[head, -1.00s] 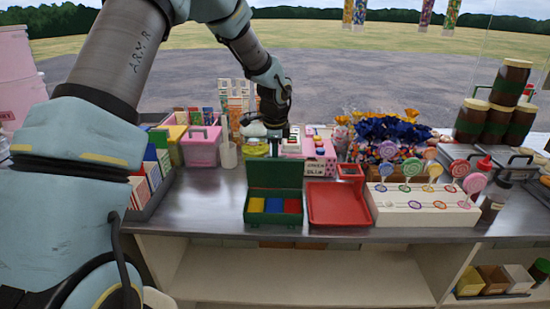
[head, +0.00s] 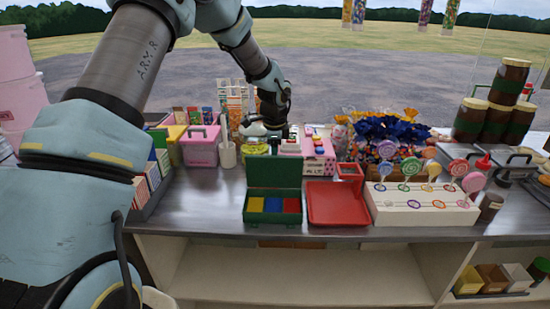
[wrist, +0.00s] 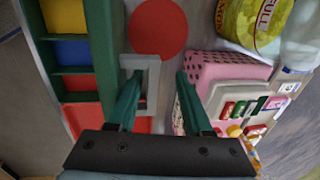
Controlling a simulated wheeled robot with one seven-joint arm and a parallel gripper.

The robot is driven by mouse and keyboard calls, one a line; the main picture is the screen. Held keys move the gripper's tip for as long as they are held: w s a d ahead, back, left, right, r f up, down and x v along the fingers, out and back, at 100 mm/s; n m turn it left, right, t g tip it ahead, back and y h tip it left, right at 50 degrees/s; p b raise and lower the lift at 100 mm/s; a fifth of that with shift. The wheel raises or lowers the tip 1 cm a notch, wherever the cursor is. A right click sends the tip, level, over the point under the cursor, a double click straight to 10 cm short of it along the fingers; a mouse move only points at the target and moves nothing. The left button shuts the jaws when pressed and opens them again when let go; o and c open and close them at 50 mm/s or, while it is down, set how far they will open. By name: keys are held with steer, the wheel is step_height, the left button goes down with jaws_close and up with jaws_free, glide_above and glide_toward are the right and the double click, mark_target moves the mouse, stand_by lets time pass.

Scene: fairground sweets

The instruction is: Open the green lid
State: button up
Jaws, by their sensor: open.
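The green box (head: 250,217) stands near the counter's front edge, with yellow, blue and red compartments showing. Its green lid (head: 273,174) is raised and stands upright at the back of the box. In the wrist view the lid (wrist: 104,45) is a green strip left of my gripper, beside the open compartments. My gripper (wrist: 155,85) is open behind the lid, its fingers apart. A grey squared loop (wrist: 153,68) lies at the left finger; I cannot tell whether they touch. In the head view my gripper (head: 275,146) is partly hidden behind the lid.
A red tray (head: 337,222) and a white lollipop stand (head: 420,215) are right of the box. A pink spotted box (wrist: 235,67) and a red disc (wrist: 157,27) are close to my gripper. Bare counter (head: 205,205) shows left of the green box.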

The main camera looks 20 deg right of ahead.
step_height(320, 180, up, 13)
steer(key=p, duration=0.6)
steer(key=s+a+f+n+b, duration=0.1)
steer(key=s+a+n+b, duration=0.15)
steer(key=a+n, duration=0.65)
steer(key=s+a+n+b, duration=0.1)
steer(key=s+a+n, duration=0.15)
steer(key=a, duration=1.15)
steer(key=s+a+f+n+b, duration=0.2)
steer(key=s+a+n, duration=0.8)
steer(key=s+a, duration=0.2)
steer(key=shift+a+f+y, duration=0.35)
steer(key=shift+a+y, duration=0.05)
steer(key=shift+a, duration=0.25)
